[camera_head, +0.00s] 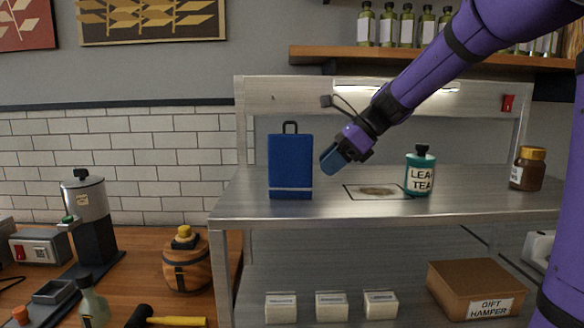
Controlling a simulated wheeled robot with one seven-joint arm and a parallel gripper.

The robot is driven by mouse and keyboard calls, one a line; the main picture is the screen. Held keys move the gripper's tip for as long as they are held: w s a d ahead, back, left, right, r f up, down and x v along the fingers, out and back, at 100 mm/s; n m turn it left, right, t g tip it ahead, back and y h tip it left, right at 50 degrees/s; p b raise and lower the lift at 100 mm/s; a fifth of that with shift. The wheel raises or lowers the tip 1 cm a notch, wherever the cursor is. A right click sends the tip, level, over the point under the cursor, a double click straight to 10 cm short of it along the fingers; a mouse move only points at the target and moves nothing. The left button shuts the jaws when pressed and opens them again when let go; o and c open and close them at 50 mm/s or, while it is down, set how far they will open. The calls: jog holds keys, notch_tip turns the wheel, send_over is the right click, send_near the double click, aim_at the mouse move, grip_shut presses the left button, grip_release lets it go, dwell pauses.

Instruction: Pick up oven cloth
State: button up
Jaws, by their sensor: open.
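A blue rectangular piece with a black loop on top and a white stripe near its bottom, which looks like the oven cloth (290,168), stands upright on the steel shelf (240,207), left of centre. My gripper (331,161) is just right of it in the picture, above the shelf, pointing down and left. It is open and appears apart from the cloth. The gap between its fingers is hard to make out. My purple arm comes in from the upper right.
A teal "LEAF TEA" jar (420,174) stands right of a dark-framed patch (376,191) on the shelf. A brown jar (528,169) stands farther right. A raised back ledge (285,97) and a bottle shelf (340,56) are above. A cardboard box (474,286) sits below.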

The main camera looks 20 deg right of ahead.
aim_at(309, 199)
jog(key=shift+w+r+x, duration=0.1)
jog(key=shift+w+x, duration=0.05)
jog(key=shift+x, duration=1.25)
jog(key=shift+w+r+x, duration=0.15)
jog(key=shift+x, duration=1.25)
jog(key=shift+a, duration=0.15)
grip_shut()
